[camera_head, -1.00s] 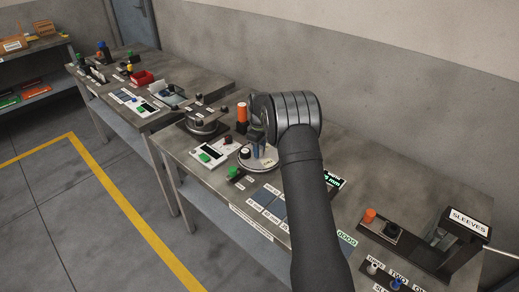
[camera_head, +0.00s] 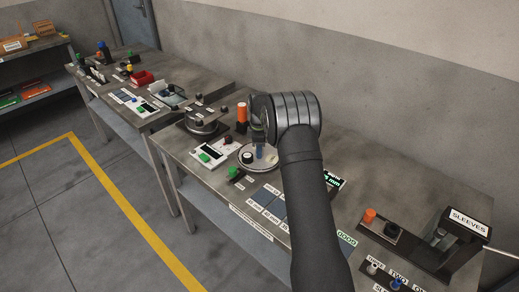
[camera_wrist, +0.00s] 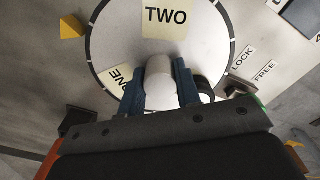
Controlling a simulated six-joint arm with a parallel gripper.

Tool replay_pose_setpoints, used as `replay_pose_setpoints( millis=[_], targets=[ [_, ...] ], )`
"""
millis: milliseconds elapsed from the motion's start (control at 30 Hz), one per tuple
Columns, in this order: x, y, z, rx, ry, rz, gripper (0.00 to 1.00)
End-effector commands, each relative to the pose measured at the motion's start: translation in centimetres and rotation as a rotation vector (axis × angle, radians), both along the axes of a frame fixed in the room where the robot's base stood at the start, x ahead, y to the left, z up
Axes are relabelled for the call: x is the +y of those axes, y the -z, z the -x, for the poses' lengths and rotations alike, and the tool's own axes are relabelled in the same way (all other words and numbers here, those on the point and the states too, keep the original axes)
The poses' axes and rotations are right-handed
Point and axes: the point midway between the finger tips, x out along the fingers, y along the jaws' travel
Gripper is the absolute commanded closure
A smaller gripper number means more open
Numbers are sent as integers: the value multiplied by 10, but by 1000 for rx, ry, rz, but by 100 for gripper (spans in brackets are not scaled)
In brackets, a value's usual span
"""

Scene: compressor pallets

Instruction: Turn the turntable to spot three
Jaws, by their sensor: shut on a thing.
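The turntable (camera_wrist: 112,35) is a pale round disc with a dark rim. In the wrist view its label "TWO" (camera_wrist: 166,17) is at the top middle and its label "ONE" (camera_wrist: 122,79) at the lower left; no label three shows. My gripper (camera_wrist: 160,88) has its blue fingers shut on a white upright post (camera_wrist: 159,75) on the disc. A black round part (camera_wrist: 205,88) is just right of the right finger. In the head view the turntable (camera_head: 268,163) is on the near bench, partly hidden behind my gripper (camera_head: 259,152).
A yellow pointer (camera_wrist: 72,27) lies outside the disc's rim at left. Labels "LOCK" (camera_wrist: 242,58) and "FREE" (camera_wrist: 264,71) are to the right. A white panel with a green button (camera_head: 206,155) stands left of the turntable, and an orange cylinder (camera_head: 241,112) behind it.

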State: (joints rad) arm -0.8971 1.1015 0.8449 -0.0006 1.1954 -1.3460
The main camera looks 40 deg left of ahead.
Motion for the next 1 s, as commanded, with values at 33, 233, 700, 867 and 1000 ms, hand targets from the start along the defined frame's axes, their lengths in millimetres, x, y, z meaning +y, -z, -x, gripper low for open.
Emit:
replay_pose_setpoints(
  millis=[33, 233, 700, 867, 1000],
  targets=[
    [1, -1, 1, 0, -24, -3, 100],
    [1, -1, 0, 0, -124, -3, 100],
    [2, -1, 1, 0, -358, -4, 100],
    [2, -1, 1, 0, -438, -4, 100],
    [2, -1, 1, 0, -508, -4, 100]
  ],
)
